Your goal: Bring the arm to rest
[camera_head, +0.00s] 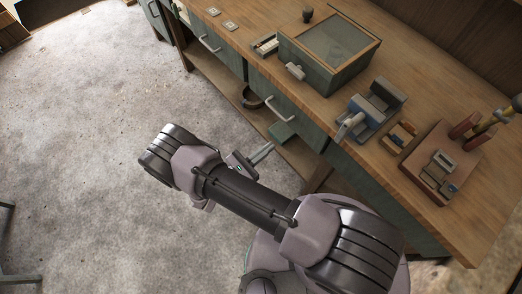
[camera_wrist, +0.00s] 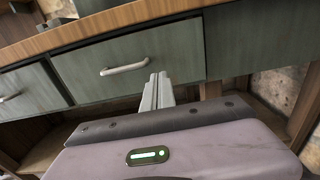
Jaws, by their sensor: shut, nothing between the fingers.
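My gripper (camera_head: 262,153) is in front of the workbench (camera_head: 430,165), over the floor and below the level of the bench top. My arm stretches from the lower right toward the upper left in the head view and is bent near its far end. In the wrist view my gripper (camera_wrist: 157,88) shows its two grey fingers together with nothing between them. Behind the fingers is a closed green drawer (camera_wrist: 110,75) with a pale handle. From the head view I cannot tell the gap between the fingers and the bench front.
On the bench top stand a green box with a glass lid (camera_head: 333,50), a blue and grey vise (camera_head: 370,108) and a wooden block with tools (camera_head: 440,165). A lower shelf (camera_head: 215,85) holds a dark ring (camera_head: 250,97).

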